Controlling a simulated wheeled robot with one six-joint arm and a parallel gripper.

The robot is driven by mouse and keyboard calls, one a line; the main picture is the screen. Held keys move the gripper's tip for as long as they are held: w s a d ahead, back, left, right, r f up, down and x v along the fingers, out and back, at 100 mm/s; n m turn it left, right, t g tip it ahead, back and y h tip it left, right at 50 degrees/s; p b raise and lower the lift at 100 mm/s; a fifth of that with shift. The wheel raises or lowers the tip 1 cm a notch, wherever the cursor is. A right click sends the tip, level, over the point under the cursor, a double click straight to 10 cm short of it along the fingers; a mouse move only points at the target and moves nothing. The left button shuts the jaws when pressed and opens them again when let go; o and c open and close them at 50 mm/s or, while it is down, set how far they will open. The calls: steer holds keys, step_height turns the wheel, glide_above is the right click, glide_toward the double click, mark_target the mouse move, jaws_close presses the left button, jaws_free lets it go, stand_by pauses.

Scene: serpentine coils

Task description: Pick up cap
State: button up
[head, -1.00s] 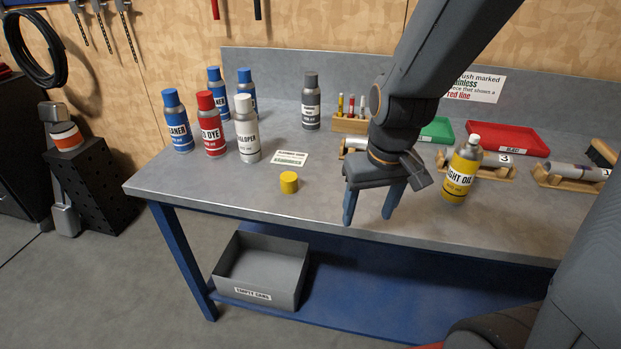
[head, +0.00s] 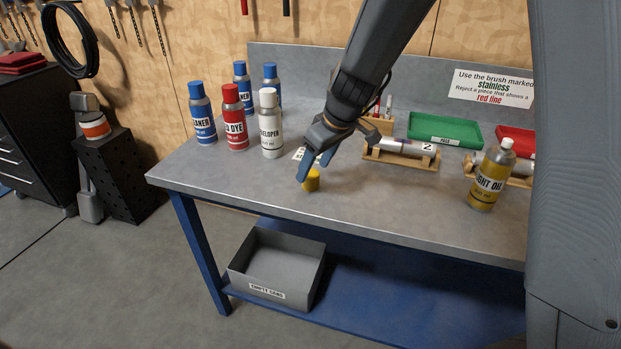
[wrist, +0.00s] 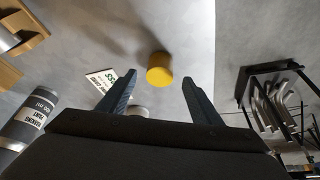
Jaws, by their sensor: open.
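The yellow cap (head: 312,183) stands on the grey workbench (head: 225,180) near its front edge. My gripper (head: 315,170) is open, just above and beside the cap in the head view, and its fingers partly cover it. In the wrist view the cap (wrist: 159,69) lies ahead of my gripper (wrist: 150,90), in line with the gap between the two fingers. Nothing is held between the fingers. Whether a finger touches the cap I cannot tell.
Several spray cans, including a red dye can (head: 235,122) and a white developer can (head: 271,128), stand to the left. A yellow light oil bottle (head: 490,178) and a green tray (head: 444,131) are to the right. A grey bin (head: 275,268) sits on the lower shelf.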

mark_target(311, 174)
steer(key=shift+p+x, duration=0.5)
steer(key=shift+x, duration=1.65)
steer(key=shift+c, duration=0.3)
steer(key=c, duration=1.1)
